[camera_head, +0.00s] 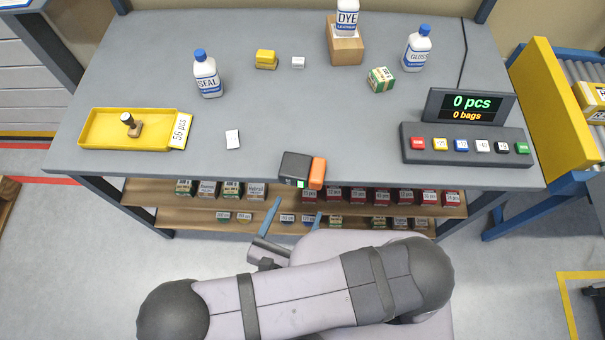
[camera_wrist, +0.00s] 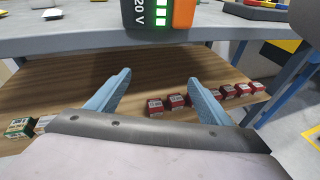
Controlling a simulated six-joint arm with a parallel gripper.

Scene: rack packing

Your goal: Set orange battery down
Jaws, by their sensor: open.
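The orange battery (camera_head: 317,172), a dark grey block with an orange side, sits on the grey tabletop (camera_head: 280,110) at its front edge, slightly right of the picture's middle. In the wrist view the battery (camera_wrist: 183,14) shows at the top, cut off by the frame, with "20 V" and green marks on its face. My gripper (camera_head: 293,212) is in front of the table, with its blue fingers apart and nothing between them. In the wrist view my gripper (camera_wrist: 160,78) points at the shelf below the tabletop, and the battery is above the fingertips, apart from them.
Two wooden shelves (camera_head: 150,195) under the table hold rows of small labelled boxes. A yellow tray (camera_head: 95,128) stands at left and a button panel with a display (camera_head: 468,105) at right. Bottles and small boxes stand at the back. The tabletop's middle is mostly clear.

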